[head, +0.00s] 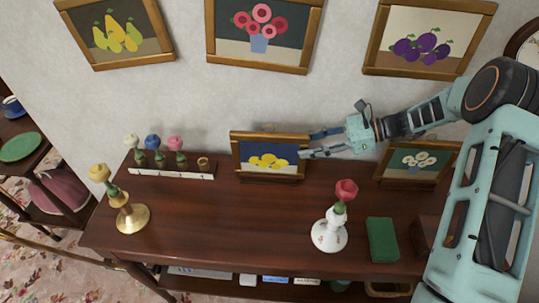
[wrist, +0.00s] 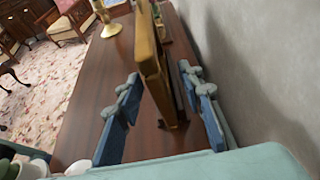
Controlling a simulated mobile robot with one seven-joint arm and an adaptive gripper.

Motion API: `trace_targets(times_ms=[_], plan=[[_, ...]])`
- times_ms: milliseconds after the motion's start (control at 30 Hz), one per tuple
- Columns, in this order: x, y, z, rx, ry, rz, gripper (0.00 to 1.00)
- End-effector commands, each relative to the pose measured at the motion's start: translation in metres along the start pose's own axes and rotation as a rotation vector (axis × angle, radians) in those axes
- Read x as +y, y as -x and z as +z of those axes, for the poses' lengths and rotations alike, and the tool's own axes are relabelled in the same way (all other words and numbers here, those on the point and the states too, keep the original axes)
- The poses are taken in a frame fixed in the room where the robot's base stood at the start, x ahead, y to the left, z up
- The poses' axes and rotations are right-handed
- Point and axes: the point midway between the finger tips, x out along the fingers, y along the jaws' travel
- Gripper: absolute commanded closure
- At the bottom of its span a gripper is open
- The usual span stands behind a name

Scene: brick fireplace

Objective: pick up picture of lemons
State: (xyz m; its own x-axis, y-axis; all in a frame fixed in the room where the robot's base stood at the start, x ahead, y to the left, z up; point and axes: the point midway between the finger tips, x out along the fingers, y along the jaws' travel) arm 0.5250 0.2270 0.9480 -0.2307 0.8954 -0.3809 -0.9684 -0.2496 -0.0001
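The picture of lemons (head: 266,160), yellow fruit on dark blue in a gold-brown wooden frame, stands upright on a small stand on the dark wooden sideboard (head: 226,215). My gripper (head: 307,144) is at the right edge of the picture, level with its upper half. In the wrist view, my gripper (wrist: 160,78) is open, one blue-padded finger on each side of the frame (wrist: 148,50), which shows edge-on. A gap shows on both sides between frame and pads. Nothing is held.
A picture of white flowers (head: 418,161) stands at right beneath my arm. A white vase with a red rose (head: 329,235), a green book (head: 382,239), a brass candlestick (head: 131,217) and a rack of flowers (head: 170,172) are on the sideboard. The wall (head: 190,90) is close behind.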

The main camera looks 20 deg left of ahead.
Motion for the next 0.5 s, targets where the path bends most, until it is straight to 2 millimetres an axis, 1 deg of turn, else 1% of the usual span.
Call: trace_targets(times_ms=[133,200,267,333,500], plan=[[0.007,-0.022,0.002,-0.001,-0.002,0.004,0.65],[0.007,-0.033,0.001,0.000,-0.001,0.004,0.65],[0.006,-0.040,0.001,0.000,-0.001,0.002,0.65],[0.006,-0.043,0.000,0.002,-0.001,0.001,0.65],[0.006,-0.043,-0.001,0.002,0.000,0.000,0.65]])
